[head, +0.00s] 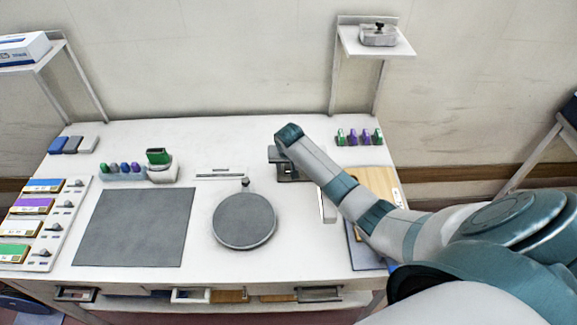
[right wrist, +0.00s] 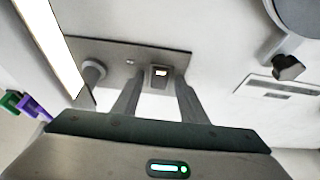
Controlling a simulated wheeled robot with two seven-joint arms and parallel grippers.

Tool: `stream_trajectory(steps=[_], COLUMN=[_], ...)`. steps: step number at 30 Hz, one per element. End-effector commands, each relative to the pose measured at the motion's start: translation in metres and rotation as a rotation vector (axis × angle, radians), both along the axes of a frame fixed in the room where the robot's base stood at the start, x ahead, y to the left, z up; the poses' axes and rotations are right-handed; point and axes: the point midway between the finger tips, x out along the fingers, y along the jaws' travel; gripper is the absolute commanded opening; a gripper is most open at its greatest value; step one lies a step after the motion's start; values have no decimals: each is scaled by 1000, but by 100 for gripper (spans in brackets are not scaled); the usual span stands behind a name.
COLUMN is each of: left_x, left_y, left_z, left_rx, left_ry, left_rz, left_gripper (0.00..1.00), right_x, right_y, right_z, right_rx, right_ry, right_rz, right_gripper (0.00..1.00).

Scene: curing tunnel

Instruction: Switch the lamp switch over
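The lamp switch (right wrist: 160,75) is a small dark housing with a pale rocker, set on a dark plate (right wrist: 120,53) in the right wrist view. My right gripper (right wrist: 157,88) has its two grey fingers apart, with nothing held between them. The switch shows in the gap between the fingertips; I cannot tell whether they touch it. In the head view the right arm reaches in from the right, and its gripper (head: 284,158) points down over the dark plate (head: 294,176), hiding the switch. My left gripper is not in view.
A round knob (right wrist: 93,70) and a long white bar (right wrist: 50,40) are close to the switch. In the head view a round grey disc (head: 244,220) and a grey mat (head: 135,227) lie to the left. Small green and purple pieces (head: 360,137) stand behind the arm.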

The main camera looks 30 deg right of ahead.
Motion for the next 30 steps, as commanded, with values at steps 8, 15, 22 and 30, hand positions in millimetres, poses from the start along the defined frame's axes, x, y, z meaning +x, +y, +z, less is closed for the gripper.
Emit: stream_trajectory(steps=[8, 15, 22, 30], left_x=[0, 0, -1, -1], left_y=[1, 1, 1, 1], left_z=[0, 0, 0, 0], left_rx=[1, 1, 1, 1], left_ry=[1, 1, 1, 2], left_rz=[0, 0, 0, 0], left_gripper=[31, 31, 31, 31], right_x=[0, 2, 7, 8], right_y=[0, -1, -4, -6], right_z=[0, 1, 3, 3], right_rx=[0, 20, 92, 135], right_ry=[0, 34, 150, 222], right_rz=[0, -4, -5, -1], right_gripper=[0, 0, 0, 0])
